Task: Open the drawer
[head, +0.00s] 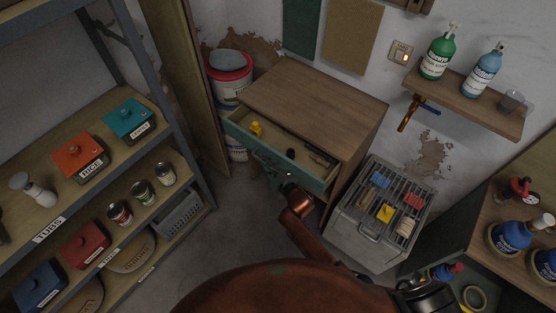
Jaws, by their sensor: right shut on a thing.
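The drawer (241,137) has a green front and is in the wooden cabinet (308,97) in the middle of the head view. It stands pulled out, with its inside showing. Inside it are a yellow object (256,129), a small black object (291,153) and a dark long item (319,158) near the right side. My right gripper (268,171) is at the middle of the drawer's front and is shut on its handle, which the gripper mostly hides. My left gripper is not in view.
A grey crate (348,230) with coloured items on its top stands right of the cabinet. A shelf unit (186,157) with tins and boxes is on the left. A wall shelf (467,98) holds bottles. A white bucket with a red rim (231,80) stands behind left.

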